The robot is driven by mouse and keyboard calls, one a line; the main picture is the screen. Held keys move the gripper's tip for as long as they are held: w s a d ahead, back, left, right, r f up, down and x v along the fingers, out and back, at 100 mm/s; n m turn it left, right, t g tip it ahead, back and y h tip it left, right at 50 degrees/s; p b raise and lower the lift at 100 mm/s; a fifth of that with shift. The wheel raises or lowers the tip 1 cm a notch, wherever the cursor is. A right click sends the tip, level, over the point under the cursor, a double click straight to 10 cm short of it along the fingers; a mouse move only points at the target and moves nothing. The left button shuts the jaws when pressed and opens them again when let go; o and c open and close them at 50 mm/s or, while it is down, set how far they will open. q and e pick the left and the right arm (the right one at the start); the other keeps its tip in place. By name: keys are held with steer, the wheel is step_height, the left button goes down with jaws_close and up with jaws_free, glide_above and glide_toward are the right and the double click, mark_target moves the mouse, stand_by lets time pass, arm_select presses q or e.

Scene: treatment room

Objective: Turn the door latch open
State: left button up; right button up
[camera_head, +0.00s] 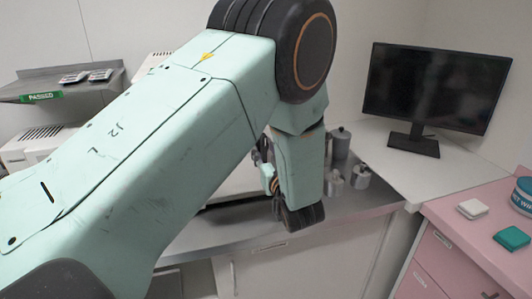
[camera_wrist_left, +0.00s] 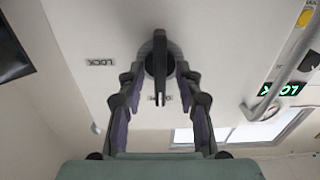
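The door latch (camera_wrist_left: 160,62) shows in the left wrist view as a black round hub with a dark lever on a pale panel. The lever points down the picture, towards my gripper's palm. My left gripper (camera_wrist_left: 160,88) is open, with one finger on each side of the lever. I see gaps between the lever and the fingers, and cannot tell whether a fingertip touches the hub. In the head view my left arm fills the middle and hides most of that gripper. The latch cannot be made out there. My right gripper is in neither view.
In the wrist view, a LOCK label (camera_wrist_left: 101,62) and a lit green sign (camera_wrist_left: 283,89) flank the latch, and a pale bar (camera_wrist_left: 285,85) runs at right. The head view shows a monitor (camera_head: 436,88), metal canisters (camera_head: 340,142) and a pink cabinet (camera_head: 465,240).

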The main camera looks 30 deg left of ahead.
arm_select(q)
steer(key=shift+w, duration=0.1)
step_height(320, 180, up, 10)
stand_by(0.4)
steer(key=shift+f, duration=0.1)
stand_by(0.5)
